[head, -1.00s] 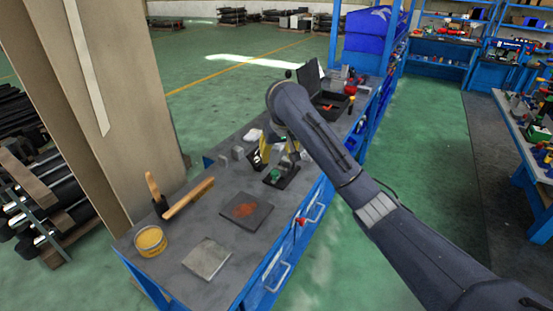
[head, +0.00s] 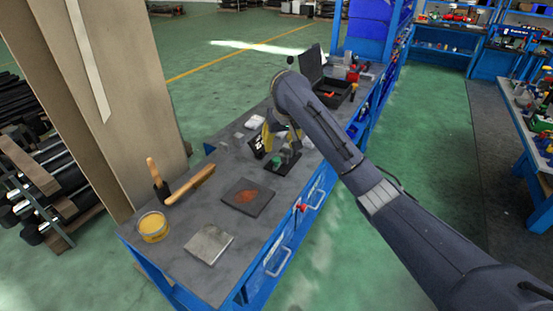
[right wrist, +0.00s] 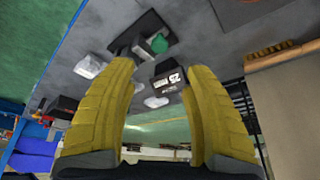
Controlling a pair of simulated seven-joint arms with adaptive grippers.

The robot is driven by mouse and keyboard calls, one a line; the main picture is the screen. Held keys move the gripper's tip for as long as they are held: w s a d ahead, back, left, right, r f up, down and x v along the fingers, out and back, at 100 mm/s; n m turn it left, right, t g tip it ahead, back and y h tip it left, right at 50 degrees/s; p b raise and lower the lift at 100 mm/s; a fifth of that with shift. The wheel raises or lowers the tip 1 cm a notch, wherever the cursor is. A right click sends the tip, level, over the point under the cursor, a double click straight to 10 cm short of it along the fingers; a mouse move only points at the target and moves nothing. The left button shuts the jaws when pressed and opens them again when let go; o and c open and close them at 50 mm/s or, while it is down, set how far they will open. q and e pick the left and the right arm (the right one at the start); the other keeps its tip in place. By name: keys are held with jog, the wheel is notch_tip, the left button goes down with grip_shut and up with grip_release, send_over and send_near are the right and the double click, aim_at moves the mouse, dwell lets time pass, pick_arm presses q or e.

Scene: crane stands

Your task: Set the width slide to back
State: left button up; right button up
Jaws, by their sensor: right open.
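A small fixture on a black base (head: 284,166) stands on the grey bench, with a green part (head: 277,161) on it. The right wrist view shows the black base (right wrist: 146,30), the green part (right wrist: 159,44) and a grey block on it. I cannot make out which part is the width slide or its setting. My right gripper (right wrist: 160,66) has its yellow fingers spread, with nothing held between them. In the head view my right gripper (head: 270,140) is next to the fixture, partly hidden by my arm. My left gripper is not in view.
A black box marked with digits (right wrist: 172,78) lies close by the right finger. A dark plate (head: 248,197), a metal plate (head: 209,244), a yellow tin (head: 153,227) and a brush (head: 189,185) lie nearer on the bench. An open black case (head: 333,90) stands farther back.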

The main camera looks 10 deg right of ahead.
aim_at(276, 159)
jog(key=x, duration=1.1)
jog(key=shift+r, duration=0.1)
grip_shut()
dwell(0.6)
